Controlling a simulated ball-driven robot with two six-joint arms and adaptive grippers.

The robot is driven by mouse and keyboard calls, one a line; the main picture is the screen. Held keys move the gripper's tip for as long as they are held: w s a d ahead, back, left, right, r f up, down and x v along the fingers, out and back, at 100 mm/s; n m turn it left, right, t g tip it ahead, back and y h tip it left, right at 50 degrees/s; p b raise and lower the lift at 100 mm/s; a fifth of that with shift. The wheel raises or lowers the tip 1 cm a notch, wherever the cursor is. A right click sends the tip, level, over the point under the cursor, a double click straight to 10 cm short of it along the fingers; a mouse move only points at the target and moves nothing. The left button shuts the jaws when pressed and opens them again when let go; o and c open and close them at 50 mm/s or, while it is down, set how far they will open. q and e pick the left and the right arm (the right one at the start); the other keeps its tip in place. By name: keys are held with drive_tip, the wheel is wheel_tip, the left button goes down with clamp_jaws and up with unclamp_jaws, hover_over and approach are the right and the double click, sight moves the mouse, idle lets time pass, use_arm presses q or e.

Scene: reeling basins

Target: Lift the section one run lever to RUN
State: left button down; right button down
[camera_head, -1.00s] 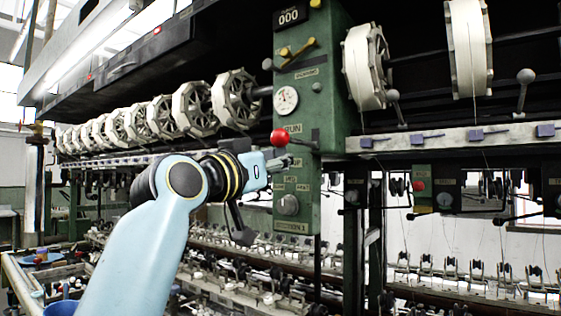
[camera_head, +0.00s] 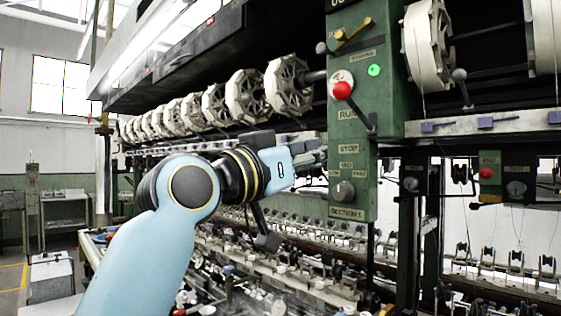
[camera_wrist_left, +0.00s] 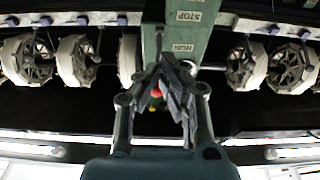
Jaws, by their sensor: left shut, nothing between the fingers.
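The section one run lever stands raised on the green control panel (camera_head: 358,190). Its red ball knob (camera_head: 342,90) is above the RUN label (camera_head: 347,114), in front of the gauge. A lamp (camera_head: 374,70) above it glows green. My left gripper (camera_head: 322,158) is shut and empty, below the knob and beside the STOP label (camera_head: 348,149); it appears apart from the lever. In the left wrist view, which shows the panel upside down, the closed fingers (camera_wrist_left: 172,88) partly cover the red knob (camera_wrist_left: 157,92). My right gripper is out of view.
A grey knob (camera_head: 343,191) sits low on the panel above the SECTION 1 label. White reels (camera_head: 247,97) line the machine at left, and more hang at right. Bobbin rows run below my left arm. Another red-knobbed box (camera_head: 487,173) is at right.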

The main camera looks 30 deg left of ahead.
use_arm(q)
drive_tip(key=p+v, duration=0.2)
drive_tip(key=v, duration=0.7)
drive_tip(key=shift+p, duration=0.4)
drive_tip(key=shift+s, duration=0.1)
